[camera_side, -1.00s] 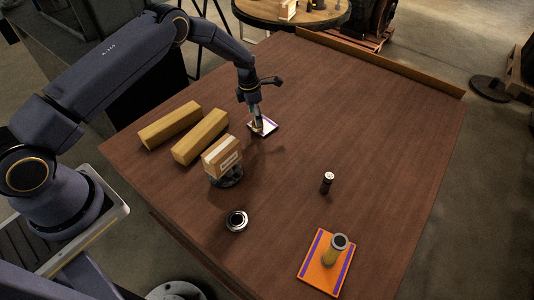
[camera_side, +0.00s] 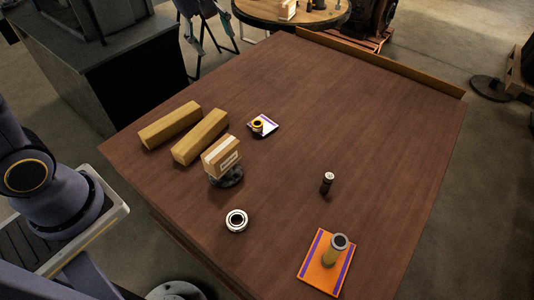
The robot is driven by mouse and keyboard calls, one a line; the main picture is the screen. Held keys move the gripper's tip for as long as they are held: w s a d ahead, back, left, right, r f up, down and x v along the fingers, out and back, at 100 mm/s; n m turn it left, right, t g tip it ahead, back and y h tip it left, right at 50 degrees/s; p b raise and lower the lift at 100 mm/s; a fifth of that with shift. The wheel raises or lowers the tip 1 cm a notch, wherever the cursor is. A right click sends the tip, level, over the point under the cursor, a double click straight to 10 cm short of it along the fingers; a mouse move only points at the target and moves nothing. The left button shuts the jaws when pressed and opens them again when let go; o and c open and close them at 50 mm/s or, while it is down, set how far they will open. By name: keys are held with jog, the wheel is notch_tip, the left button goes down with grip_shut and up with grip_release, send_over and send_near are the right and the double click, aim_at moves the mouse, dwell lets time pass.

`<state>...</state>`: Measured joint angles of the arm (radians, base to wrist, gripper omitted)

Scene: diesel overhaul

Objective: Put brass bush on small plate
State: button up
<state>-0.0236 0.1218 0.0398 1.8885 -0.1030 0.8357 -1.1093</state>
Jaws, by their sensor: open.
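The brass bush (camera_side: 257,126) is a small yellow ring-shaped part with a dark bore. It rests on the small plate (camera_side: 268,131), a white square with a purple edge, at the upper middle of the table. The bush sits toward the plate's left side, with nothing touching it from above. My gripper is out of the picture.
Two wooden blocks (camera_side: 200,137) lie left of the plate. A cardboard box (camera_side: 221,157) stands on a dark round base. A metal ring (camera_side: 237,220), a dark cylinder (camera_side: 327,182) and an orange plate (camera_side: 313,273) bearing a capped part are nearer. The table's right side is clear.

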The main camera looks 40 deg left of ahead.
jog(key=s+r+m+t, duration=0.2)
jog(key=s+m, duration=1.2)
jog(key=s, duration=0.7)
jog(key=shift+d+r+y, duration=0.3)
jog(key=shift+d+r, duration=0.15)
jog(key=shift+s, duration=0.1)
